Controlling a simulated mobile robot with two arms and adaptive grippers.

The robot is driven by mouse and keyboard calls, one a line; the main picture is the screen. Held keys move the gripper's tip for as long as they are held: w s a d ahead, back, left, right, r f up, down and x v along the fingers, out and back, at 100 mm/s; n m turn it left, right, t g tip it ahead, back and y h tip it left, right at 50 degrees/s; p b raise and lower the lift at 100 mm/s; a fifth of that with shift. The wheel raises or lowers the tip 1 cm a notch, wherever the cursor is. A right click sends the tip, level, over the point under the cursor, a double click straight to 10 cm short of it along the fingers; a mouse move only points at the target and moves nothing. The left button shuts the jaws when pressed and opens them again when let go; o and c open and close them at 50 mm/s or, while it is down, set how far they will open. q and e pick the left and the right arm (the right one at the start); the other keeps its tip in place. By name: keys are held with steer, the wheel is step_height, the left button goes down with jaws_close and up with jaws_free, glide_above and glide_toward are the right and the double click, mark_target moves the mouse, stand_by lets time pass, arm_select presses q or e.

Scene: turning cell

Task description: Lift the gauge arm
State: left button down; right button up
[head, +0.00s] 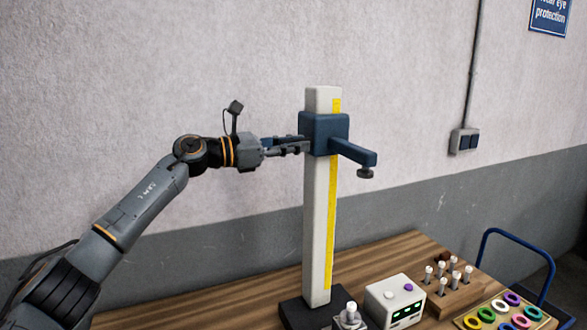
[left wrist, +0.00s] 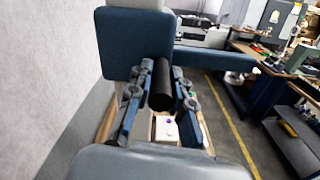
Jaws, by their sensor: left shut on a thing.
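The height gauge's white column (head: 318,215) stands upright on a dark base (head: 312,310) on the wooden table, with a yellow scale down its front. The blue gauge arm (head: 352,152) sits high on the column, near its top, and juts to the right with a dark round tip below its end. It also shows in the left wrist view (left wrist: 135,42). My left gripper (head: 306,146) reaches the slider's left side. In the left wrist view, its fingers (left wrist: 162,105) are shut on a black cylindrical handle (left wrist: 162,85) of the gauge arm. My right gripper is not in view.
A white box with green displays (head: 394,301), a wooden block with several pegs (head: 447,288) and a tray of coloured rings (head: 507,312) stand right of the column. A small metal part (head: 350,315) is by the base. A wall is behind.

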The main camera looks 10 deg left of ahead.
mark_target(311, 125)
arm_select(q)
step_height(311, 125, up, 4)
steer(key=shift+f+p, duration=0.15)
steer(key=shift+p, duration=0.3)
steer(key=shift+r, duration=0.2)
steer(key=shift+a, duration=0.1)
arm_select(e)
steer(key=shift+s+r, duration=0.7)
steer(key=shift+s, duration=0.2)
arm_select(q)
steer(key=shift+r, duration=0.1)
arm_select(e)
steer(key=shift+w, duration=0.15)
arm_select(q)
steer(key=c, duration=1.2)
jaws_free()
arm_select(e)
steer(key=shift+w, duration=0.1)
arm_select(q)
steer(key=shift+f, duration=0.2)
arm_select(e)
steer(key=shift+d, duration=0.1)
